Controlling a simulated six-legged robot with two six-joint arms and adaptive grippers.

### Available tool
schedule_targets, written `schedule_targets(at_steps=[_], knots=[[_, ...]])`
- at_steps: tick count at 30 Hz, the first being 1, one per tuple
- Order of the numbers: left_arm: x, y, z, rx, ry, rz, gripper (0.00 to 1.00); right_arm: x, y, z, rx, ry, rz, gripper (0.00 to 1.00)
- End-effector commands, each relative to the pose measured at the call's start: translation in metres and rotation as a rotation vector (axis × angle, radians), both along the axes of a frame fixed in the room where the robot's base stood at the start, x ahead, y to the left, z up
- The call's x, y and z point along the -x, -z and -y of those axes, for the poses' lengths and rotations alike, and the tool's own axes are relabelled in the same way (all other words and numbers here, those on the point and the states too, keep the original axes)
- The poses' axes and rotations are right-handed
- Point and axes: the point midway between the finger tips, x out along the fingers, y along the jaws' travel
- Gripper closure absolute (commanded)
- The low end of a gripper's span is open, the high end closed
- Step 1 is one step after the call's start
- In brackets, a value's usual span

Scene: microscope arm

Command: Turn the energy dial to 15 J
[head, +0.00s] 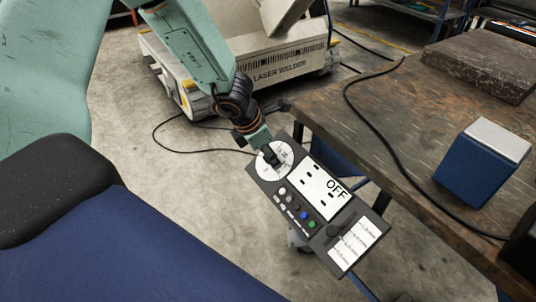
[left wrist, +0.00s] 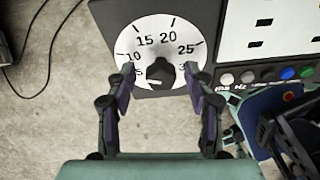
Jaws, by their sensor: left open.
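The energy dial (head: 268,174) is a white round face on the dark control panel (head: 262,188). In the left wrist view the dial face (left wrist: 155,54) shows numbers including 10, 15, 20 and 25, with a dark knob (left wrist: 166,76) in its middle. I cannot clearly tell the knob's setting. The panel's display (head: 318,188) reads OFF. My left gripper (head: 271,156) is over the dial and hides part of it. In the left wrist view its open fingers (left wrist: 160,82) stand either side of the knob, with gaps between.
A wooden workbench (head: 420,125) with a blue box (head: 482,168) stands to the right. A laser welder (head: 270,68) stands behind. Cables cross the floor and bench.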

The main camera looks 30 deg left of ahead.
Motion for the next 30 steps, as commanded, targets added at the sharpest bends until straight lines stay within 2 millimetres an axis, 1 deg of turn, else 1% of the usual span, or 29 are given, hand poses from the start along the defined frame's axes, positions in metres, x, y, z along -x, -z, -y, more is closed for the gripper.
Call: schedule_targets(at_steps=[4, 5, 23, 30], knots=[[0.0001, -0.0005, 0.0000, 0.000, 0.000, 0.000, 0.47, -0.0001, -0.0006, 0.0000, 0.000, 0.000, 0.000, 0.63], [0.0001, -0.0005, 0.0000, 0.000, 0.000, 0.000, 0.49, -0.0001, -0.0006, 0.0000, 0.000, 0.000, 0.000, 0.63], [0.0001, -0.0005, 0.0000, 0.000, 0.000, 0.000, 1.00, -0.0002, -0.0006, 0.0000, 0.000, 0.000, 0.000, 0.63], [0.0000, 0.0002, 0.0003, -0.009, 0.014, 0.004, 1.00, -0.0001, 0.0027, 0.0000, 0.000, 0.000, 0.000, 0.63]])
